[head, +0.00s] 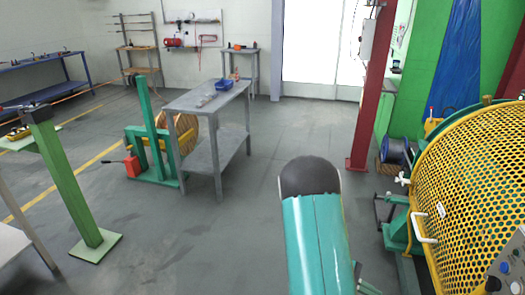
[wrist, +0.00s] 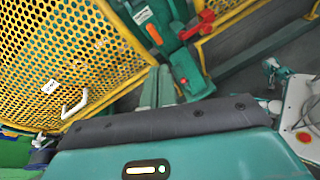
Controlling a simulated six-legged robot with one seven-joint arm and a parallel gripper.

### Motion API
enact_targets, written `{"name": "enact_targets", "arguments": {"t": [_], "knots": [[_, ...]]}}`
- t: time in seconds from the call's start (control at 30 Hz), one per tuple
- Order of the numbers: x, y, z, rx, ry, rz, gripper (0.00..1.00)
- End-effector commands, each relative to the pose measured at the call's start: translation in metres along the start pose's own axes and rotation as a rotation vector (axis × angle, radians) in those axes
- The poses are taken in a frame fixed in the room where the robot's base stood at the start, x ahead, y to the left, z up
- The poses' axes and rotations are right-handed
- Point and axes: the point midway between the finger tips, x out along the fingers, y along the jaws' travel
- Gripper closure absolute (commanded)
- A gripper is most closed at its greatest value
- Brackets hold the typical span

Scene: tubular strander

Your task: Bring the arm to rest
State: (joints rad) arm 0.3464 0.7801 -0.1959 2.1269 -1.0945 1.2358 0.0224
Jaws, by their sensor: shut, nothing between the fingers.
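My arm (head: 316,240) shows in the head view as a teal link with a dark rounded end, rising from the bottom edge right of centre. My gripper is not clearly visible there. In the wrist view two pale teal fingers of my gripper (wrist: 159,75) lie side by side, shut and empty. They stick out beyond a dark padded edge and a teal housing with a lit strip, which are mine.
A yellow perforated guard (head: 470,200) with a white handle stands close on the right; it also fills the upper left of the wrist view (wrist: 60,60). A red column (head: 370,90) stands behind. A grey table (head: 205,97) is left of centre. Open floor (head: 265,150) lies between.

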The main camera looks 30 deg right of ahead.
Motion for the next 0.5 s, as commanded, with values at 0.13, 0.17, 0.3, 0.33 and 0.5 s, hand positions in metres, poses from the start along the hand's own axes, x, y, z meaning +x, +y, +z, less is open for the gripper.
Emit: {"name": "enact_targets", "arguments": {"t": [0.13,0.17,0.3,0.33,0.5], "knots": [[-0.046,-0.001,0.025,0.114,0.141,-0.059,1.0],[-0.056,-0.002,0.029,0.135,0.17,-0.07,1.0],[-0.096,-0.009,0.05,0.223,0.309,-0.127,1.0],[-0.104,-0.012,0.055,0.24,0.34,-0.138,1.0],[-0.151,-0.026,0.082,0.33,0.52,-0.204,1.0]]}}
